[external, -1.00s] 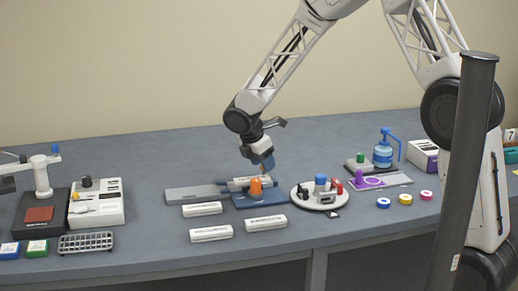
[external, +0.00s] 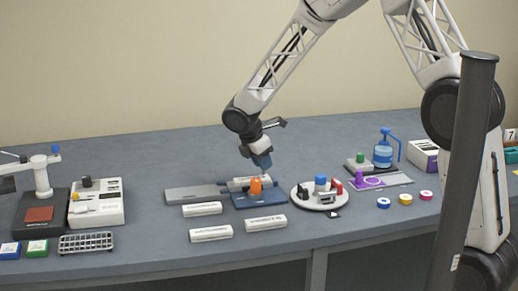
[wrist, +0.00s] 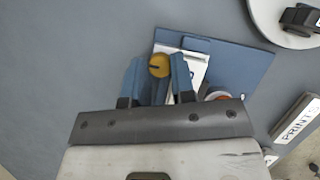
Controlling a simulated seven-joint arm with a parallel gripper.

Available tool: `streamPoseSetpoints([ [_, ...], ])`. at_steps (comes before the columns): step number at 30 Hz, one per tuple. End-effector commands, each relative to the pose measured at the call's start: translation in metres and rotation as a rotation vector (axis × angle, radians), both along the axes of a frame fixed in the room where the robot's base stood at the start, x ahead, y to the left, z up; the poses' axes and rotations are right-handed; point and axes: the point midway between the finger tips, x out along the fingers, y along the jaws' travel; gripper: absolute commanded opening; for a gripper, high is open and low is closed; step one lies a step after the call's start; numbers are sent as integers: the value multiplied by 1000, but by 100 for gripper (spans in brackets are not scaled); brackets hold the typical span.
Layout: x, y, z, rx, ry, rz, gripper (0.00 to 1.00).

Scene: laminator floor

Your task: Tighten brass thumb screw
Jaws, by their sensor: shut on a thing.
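The brass thumb screw (wrist: 159,66) shows in the wrist view as a round yellow head with a dark slot line. It sits between the blue fingers of my gripper (wrist: 158,78), which are shut on it. In the external view my gripper (external: 261,163) points down over the blue base plate (external: 243,203) and hides the screw. A white block (wrist: 194,66) lies on the blue plate beside the screw. An orange part (external: 256,186) stands at the front of the plate; in the wrist view my gripper mostly covers it.
Several white labelled bars (external: 211,232) lie in front of the plate. A grey slab (external: 193,194) adjoins it on the left. A round white tray (external: 315,202) with small tools stands close on the right. The bench behind the plate is clear.

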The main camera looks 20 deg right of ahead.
Motion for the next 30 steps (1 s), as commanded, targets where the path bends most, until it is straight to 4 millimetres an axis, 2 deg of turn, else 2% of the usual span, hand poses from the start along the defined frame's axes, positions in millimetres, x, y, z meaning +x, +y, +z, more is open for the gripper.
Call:
streamPoseSetpoints([
  [11, 2, 0, 0, 0, 1, -240, 0],
  [30, 6, -1, 0, 0, 1, -845, 0],
])
